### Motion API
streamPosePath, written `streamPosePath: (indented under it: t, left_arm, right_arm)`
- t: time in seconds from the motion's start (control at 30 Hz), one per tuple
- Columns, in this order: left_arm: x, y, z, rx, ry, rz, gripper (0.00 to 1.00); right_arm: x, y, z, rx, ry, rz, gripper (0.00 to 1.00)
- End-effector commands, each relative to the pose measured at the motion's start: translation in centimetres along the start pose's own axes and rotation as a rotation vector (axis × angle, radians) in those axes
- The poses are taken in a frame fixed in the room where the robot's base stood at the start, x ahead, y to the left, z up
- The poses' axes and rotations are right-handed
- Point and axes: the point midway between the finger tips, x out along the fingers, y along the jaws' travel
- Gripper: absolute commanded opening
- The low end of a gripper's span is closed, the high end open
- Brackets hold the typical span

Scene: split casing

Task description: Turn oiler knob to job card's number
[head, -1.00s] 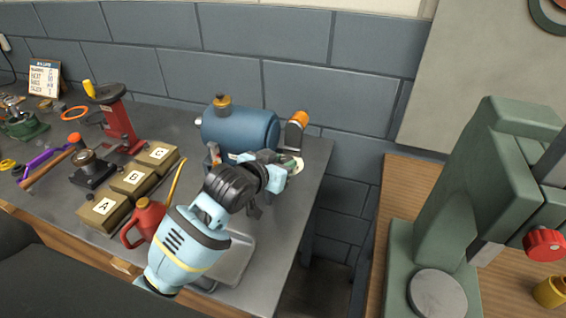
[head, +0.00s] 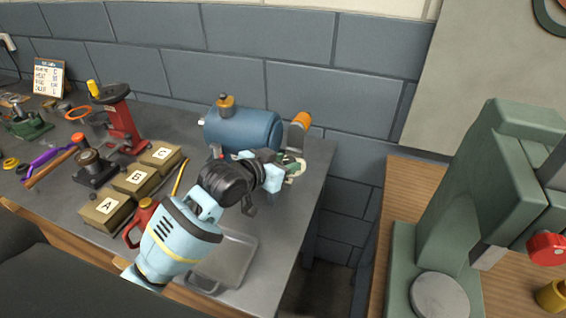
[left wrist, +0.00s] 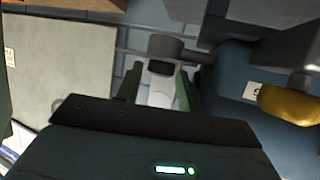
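The job card (head: 49,78) stands at the back left of the grey bench; its small writing is too blurred to read. A blue motor-like casing (head: 243,130) lies near the wall with a brass-topped fitting (head: 226,102) on it. I cannot tell for sure which part is the oiler knob. My left gripper (head: 292,166) is at the right end of the casing, near the bench's right edge. In the left wrist view its green fingers (left wrist: 160,88) stand apart with a pale grey part (left wrist: 160,72) between them; contact is unclear. My right gripper is out of view.
Boxes A, B and C (head: 133,180), a red oil can (head: 140,220) and a grey tray (head: 228,262) are on the bench. An orange-tipped part (head: 301,121) is behind the gripper. A green press (head: 490,190) stands on a wooden bench at right, across a gap.

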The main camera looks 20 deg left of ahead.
Motion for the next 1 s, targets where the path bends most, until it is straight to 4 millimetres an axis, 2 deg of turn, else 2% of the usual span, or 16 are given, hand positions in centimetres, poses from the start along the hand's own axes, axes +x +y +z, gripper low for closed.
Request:
streamPosePath:
  t: [0.37,1.0]
  left_arm:
    - [0.0,0.1,0.1,-0.016,-0.002,-0.032,0.4]
    - [0.2,1.0,0.1,-0.14,-0.004,-0.332,0.4]
  right_arm:
    - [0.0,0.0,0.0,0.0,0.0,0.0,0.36]
    - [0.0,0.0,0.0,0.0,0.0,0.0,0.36]
